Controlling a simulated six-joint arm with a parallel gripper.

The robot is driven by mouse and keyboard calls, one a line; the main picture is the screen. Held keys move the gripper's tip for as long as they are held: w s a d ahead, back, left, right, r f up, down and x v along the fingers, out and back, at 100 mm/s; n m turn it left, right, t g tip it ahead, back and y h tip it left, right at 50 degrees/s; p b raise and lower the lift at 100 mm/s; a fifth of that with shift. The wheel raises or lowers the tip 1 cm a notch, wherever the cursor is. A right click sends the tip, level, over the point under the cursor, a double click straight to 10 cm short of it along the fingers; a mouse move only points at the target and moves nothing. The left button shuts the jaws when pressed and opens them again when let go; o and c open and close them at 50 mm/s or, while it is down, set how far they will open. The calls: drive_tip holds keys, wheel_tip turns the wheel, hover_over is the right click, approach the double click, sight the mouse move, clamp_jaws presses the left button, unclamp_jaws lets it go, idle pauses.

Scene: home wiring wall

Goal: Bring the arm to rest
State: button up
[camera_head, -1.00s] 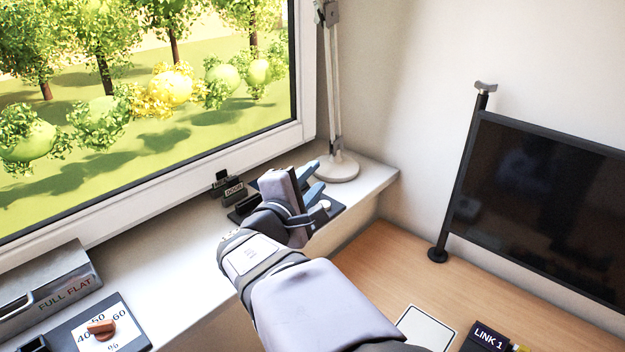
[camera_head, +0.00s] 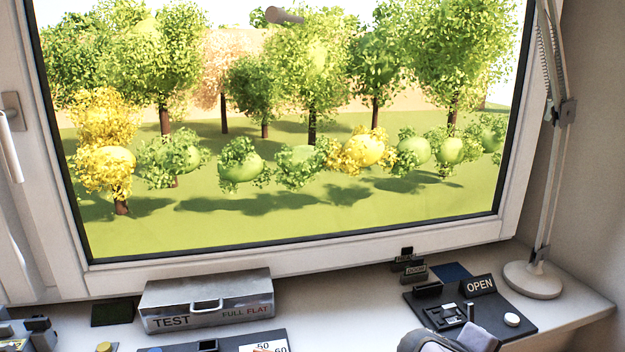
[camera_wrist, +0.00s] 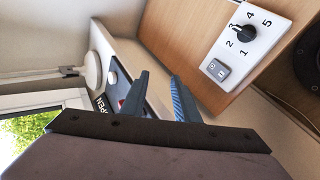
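My gripper (camera_wrist: 160,82) shows in the wrist view with its two dark blue-grey fingers apart and nothing between them. In the head view only part of my arm and gripper body shows at the bottom edge, right of centre; the fingertips cannot be made out there. The gripper body is just in front of a black panel (camera_head: 510,325) on the window sill, which carries an OPEN sign (camera_head: 480,286) and a white round button (camera_head: 512,319). In the wrist view the panel lies beyond the fingers, partly hidden by them.
A grey metal box (camera_head: 207,300) marked TEST and FULL FLAT stands on the sill. A dial plate (camera_head: 265,345) is partly cut off below it. A white lamp base (camera_head: 533,280) stands at the right. The wrist view shows a numbered rotary dial (camera_wrist: 243,35) on wood.

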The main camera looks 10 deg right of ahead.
drive_tip(key=s+a+f+m+g+y+p, duration=0.1)
drive_tip(key=a+f+m+y, duration=0.2)
drive_tip(key=a, duration=0.4)
drive_tip(key=s+a+f+m+y+p, duration=0.1)
drive_tip(key=a+f+y+p, duration=0.1)
drive_tip(key=a+f+y, duration=0.4)
drive_tip(key=a+r+g+p, duration=0.1)
drive_tip(key=a+r+p, duration=0.5)
drive_tip(key=a+p, duration=0.55)
wheel_tip(320, 180, down, 25)
drive_tip(key=a+b, duration=0.1)
drive_tip(key=b, duration=2.6)
drive_tip(key=shift+s+a+r+y, duration=0.15)
drive_tip(key=shift+s+a+y, duration=0.05)
drive_tip(key=shift+s+y, duration=0.2)
drive_tip(key=shift+r, duration=0.1)
